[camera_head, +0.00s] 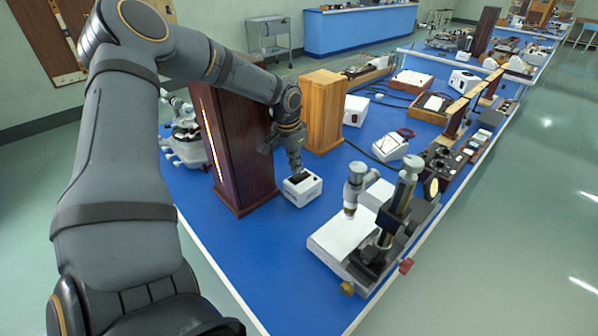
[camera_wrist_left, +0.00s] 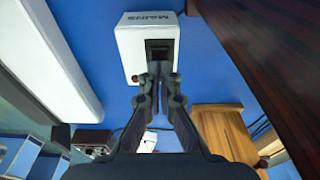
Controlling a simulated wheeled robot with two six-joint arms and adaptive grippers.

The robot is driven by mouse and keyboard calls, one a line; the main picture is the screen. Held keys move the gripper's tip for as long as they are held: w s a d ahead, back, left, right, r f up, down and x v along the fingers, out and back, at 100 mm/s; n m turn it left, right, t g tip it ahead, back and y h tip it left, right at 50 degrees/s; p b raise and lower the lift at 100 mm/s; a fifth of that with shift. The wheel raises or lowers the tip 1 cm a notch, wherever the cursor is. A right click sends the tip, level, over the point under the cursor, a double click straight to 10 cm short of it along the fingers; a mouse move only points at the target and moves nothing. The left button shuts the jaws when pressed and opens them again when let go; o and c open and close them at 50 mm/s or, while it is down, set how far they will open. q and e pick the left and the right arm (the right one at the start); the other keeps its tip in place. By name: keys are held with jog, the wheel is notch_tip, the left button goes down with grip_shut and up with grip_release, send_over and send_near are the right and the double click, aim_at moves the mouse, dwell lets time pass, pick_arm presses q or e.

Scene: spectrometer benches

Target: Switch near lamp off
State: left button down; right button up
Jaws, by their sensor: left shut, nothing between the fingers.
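A small white box (camera_head: 306,193) stands on the blue bench, just right of the tall dark wooden housing. In the left wrist view the same box (camera_wrist_left: 134,45) carries the word MAINS and a dark recessed switch (camera_wrist_left: 159,50). My left gripper (camera_head: 296,170) points down over the box top. In the wrist view the shut fingertips (camera_wrist_left: 161,76) are at the near edge of the switch recess, with nothing between them. Whether they touch the switch cannot be told. The dark housing (camera_head: 240,150) has a bright glowing vertical slit on its left side. My right gripper is not in view.
A lighter wooden housing (camera_head: 324,110) stands behind the box. More boxes and cables crowd the far bench. Bare blue bench (camera_head: 245,250) lies in front.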

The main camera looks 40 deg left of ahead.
aim_at(295, 177)
pick_arm(q)
notch_tip(295, 177, up, 5)
jog(key=p, duration=0.3)
dwell(0.4)
